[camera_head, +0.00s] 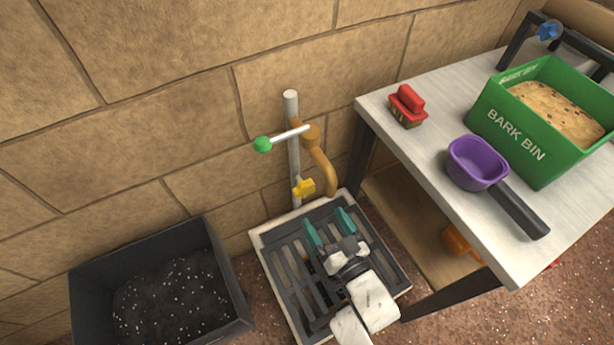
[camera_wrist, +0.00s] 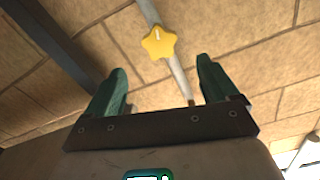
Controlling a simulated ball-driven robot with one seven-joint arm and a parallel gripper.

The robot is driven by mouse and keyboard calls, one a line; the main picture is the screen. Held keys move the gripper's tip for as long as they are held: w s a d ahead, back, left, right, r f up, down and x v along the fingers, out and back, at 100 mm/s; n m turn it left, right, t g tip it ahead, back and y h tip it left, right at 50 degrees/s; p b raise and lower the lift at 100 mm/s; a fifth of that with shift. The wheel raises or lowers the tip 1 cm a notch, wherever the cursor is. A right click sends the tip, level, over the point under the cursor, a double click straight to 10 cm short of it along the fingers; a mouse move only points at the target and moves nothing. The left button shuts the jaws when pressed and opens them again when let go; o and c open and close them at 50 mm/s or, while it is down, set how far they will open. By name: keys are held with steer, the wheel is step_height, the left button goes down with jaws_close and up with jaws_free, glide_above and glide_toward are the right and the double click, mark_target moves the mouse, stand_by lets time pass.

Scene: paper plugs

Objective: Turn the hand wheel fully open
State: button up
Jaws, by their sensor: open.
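The hand wheel (camera_head: 304,188) is a small yellow knob on a grey upright pipe (camera_head: 294,160) by the stone wall. In the wrist view the yellow hand wheel (camera_wrist: 158,41) is star-shaped with a short white mark near its top. My gripper (camera_head: 329,222) has teal fingers, spread open and empty. It is over the grated drain, below and in front of the hand wheel, not touching it. In the wrist view the hand wheel shows beyond my open fingertips (camera_wrist: 162,78), roughly between them.
An orange spout (camera_head: 322,165) and a white lever with a green knob (camera_head: 263,144) are above the hand wheel. A drain grate (camera_head: 285,262) lies below. A table (camera_head: 435,170) with a green bark bin (camera_head: 515,146), purple scoop (camera_head: 476,168) and red-handled brush (camera_head: 407,104) stands right; a dark bin (camera_head: 224,290) stands left.

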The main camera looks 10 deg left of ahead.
mark_target(307, 192)
steer(key=b+x, duration=0.2)
steer(key=x, duration=0.8)
steer(key=shift+w+a, duration=0.25)
steer(key=shift+w, duration=0.1)
steer(key=shift+c, duration=0.2)
steer(key=c, duration=0.9)
